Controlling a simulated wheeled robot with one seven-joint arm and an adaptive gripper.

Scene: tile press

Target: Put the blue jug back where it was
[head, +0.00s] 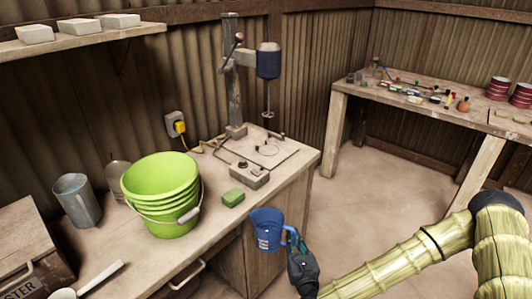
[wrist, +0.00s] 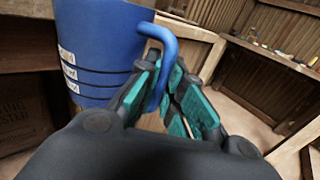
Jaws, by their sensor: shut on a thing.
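The blue jug (head: 266,231) is in my gripper, upright, in front of the wooden bench's edge in the head view. My gripper (head: 293,241) is shut on the jug's handle, at the jug's right side. In the wrist view the jug (wrist: 100,50) fills the upper left, with white markings on its side. There the teal-padded fingers (wrist: 170,95) close around the blue handle (wrist: 165,60). The jug's base is partly hidden by my gripper in the wrist view.
On the bench (head: 215,228) stand stacked green buckets (head: 163,190), a grey metal jug (head: 76,200), a green sponge (head: 233,197) and a drill-like press (head: 268,62). A second table (head: 430,108) with small items stands at the back right.

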